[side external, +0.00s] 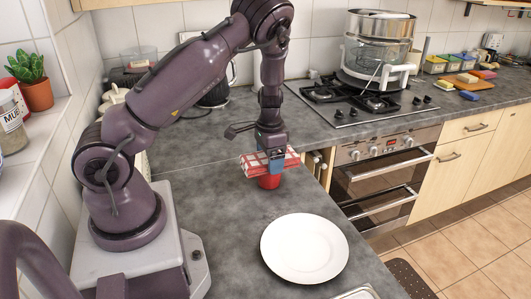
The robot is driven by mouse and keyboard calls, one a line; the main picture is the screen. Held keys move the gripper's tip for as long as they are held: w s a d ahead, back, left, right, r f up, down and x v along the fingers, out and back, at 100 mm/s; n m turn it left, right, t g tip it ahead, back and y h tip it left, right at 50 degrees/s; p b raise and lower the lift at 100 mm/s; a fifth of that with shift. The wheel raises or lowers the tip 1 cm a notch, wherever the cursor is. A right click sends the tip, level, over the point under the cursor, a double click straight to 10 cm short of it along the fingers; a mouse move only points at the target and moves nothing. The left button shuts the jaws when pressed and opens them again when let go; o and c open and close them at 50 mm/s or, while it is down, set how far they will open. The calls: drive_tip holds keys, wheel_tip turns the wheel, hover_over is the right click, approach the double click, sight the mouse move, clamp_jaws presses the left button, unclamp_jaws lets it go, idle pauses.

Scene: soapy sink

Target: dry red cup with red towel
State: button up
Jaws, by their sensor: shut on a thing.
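The red cup (269,182) stands on the grey counter near its front edge, in the middle of the side view. The red and white checked towel (253,163) lies folded at the cup's top and covers its rim. My gripper (276,164) points straight down at the towel, right above the cup. It is shut on the towel. The towel hides the cup's upper part, and I cannot tell whether cloth reaches inside the cup.
A white plate (304,248) lies on the counter in front of the cup. A gas hob (362,101) with a glass steamer (378,50) is behind to the right, above an oven (384,172). A potted plant (34,82) stands on the left ledge. The counter left of the plate is clear.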

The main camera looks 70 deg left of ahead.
drive_tip(key=shift+d, duration=0.55)
drive_tip(key=a, duration=0.2)
drive_tip(key=w+a, duration=0.1)
drive_tip(key=a, duration=0.2)
drive_tip(key=shift+a, duration=0.15)
drive_tip(key=d, duration=0.4)
drive_tip(key=shift+w+d, duration=0.25)
drive_tip(key=shift+d, duration=0.15)
drive_tip(key=shift+s+a, duration=0.15)
drive_tip(key=shift+a, duration=1.15)
drive_tip(key=shift+s+a, duration=0.1)
drive_tip(key=shift+a, duration=1.15)
wheel_tip(320, 180, up, 8)
drive_tip(key=shift+d, duration=0.1)
